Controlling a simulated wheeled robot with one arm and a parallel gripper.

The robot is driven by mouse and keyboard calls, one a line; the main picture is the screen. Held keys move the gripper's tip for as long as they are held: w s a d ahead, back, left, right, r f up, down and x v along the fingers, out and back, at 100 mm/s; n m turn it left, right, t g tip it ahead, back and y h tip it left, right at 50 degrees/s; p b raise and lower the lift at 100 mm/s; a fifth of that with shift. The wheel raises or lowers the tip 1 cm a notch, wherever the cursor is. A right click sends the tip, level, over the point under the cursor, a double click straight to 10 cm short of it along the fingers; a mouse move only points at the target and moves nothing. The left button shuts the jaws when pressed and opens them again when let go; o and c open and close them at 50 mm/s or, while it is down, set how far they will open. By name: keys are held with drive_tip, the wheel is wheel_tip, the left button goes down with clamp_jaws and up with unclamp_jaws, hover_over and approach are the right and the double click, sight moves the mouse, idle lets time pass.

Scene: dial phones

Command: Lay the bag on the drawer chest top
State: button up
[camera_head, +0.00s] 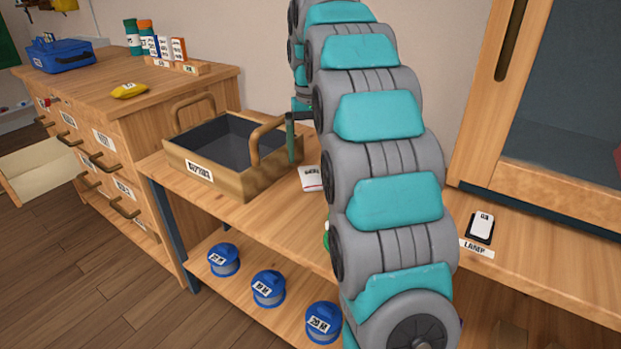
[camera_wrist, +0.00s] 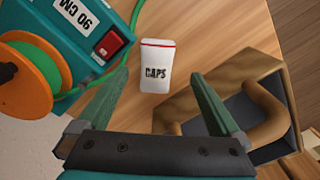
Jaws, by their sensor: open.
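A small white bag (camera_wrist: 155,66) marked CAPS, with a red line near its top edge, lies on the wooden bench. In the head view the bag (camera_head: 311,178) shows partly beside my arm. My gripper (camera_wrist: 158,82) is open, and its two green fingers point toward the bag, one on each side of it in the wrist view. Nothing is between the pads; I cannot tell the exact height. In the head view one finger shows by the tray and my arm hides the rest. The drawer chest top (camera_head: 170,88) is at the left, higher than the bench.
A tray with handles (camera_head: 238,181) stands between bag and chest. A yellow pouch (camera_head: 129,91), blue case (camera_head: 61,58) and rack of small boxes (camera_head: 178,66) sit on the chest top, with bare wood between. A teal cord reel (camera_wrist: 60,60) is close by the bag.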

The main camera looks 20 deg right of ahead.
sight(313, 175)
drive_tip(key=shift+w+d+f, duration=0.1)
drive_tip(key=shift+w+f, duration=0.1)
drive_tip(key=shift+f, duration=0.05)
drive_tip(key=shift+w+d+f+p, duration=0.1)
drive_tip(key=shift+f+p, duration=0.15)
drive_tip(key=shift+f, duration=1.65)
drive_tip(key=shift+d+f+p, duration=0.1)
drive_tip(key=shift+f+p, duration=0.1)
drive_tip(key=shift+f, duration=1.65)
drive_tip(key=c, duration=1.5)
drive_tip(key=shift+r, duration=0.1)
drive_tip(key=shift+c, duration=0.2)
